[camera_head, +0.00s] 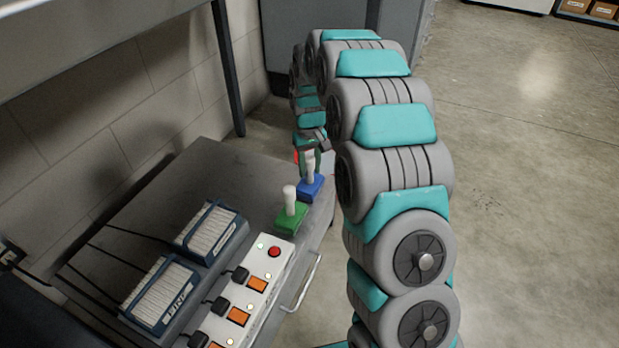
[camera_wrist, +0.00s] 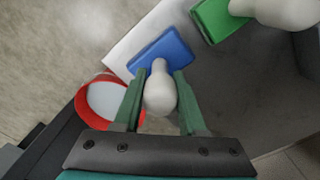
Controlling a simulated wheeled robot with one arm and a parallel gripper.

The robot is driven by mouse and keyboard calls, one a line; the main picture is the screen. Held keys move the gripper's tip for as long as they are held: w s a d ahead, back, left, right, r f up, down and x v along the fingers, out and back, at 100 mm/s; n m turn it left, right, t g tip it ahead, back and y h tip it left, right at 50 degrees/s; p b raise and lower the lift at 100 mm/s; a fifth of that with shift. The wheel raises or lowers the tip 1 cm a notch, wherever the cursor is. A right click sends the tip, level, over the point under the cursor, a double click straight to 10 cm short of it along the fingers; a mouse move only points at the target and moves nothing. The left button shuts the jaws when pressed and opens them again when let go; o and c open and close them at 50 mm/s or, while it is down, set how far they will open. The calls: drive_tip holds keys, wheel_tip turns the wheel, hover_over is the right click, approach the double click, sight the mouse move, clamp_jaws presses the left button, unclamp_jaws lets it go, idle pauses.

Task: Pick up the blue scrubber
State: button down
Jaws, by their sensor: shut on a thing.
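The blue scrubber (camera_head: 310,188) has a blue block and a pale upright handle. It is near the far right end of the grey cabinet top (camera_head: 180,165). It also shows in the wrist view (camera_wrist: 163,55), with its rounded pale handle between the green fingers. My gripper (camera_wrist: 158,92) is shut on the blue scrubber's handle. In the head view my gripper (camera_head: 311,160) comes down over the handle from above. I cannot tell whether the blue block touches the surface.
A green scrubber (camera_head: 291,217) stands close in front of the blue one. A red-rimmed round thing (camera_wrist: 103,98) is beside my gripper. A white power strip (camera_head: 262,268) and two blue-framed units (camera_head: 212,232) occupy the nearer cabinet top. A wall and shelf stand at left; open floor lies right.

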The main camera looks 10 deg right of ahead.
sight(311, 158)
drive_tip(key=shift+r, duration=0.1)
drive_tip(key=shift+r+p, duration=0.4)
drive_tip(key=shift+r, duration=1.25)
drive_tip(key=shift+s+d+r, duration=0.15)
drive_tip(key=shift+s, duration=0.15)
drive_tip(key=s+d, duration=0.2)
drive_tip(key=s, duration=0.5)
drive_tip(key=s+d+r+p, duration=0.1)
drive_tip(key=s+d, duration=0.2)
drive_tip(key=s, duration=0.4)
drive_tip(key=shift+s+d, duration=0.2)
drive_tip(key=shift+d, duration=0.1)
drive_tip(key=shift+r, duration=0.1)
drive_tip(key=c, duration=1)
unclamp_jaws()
clamp_jaws()
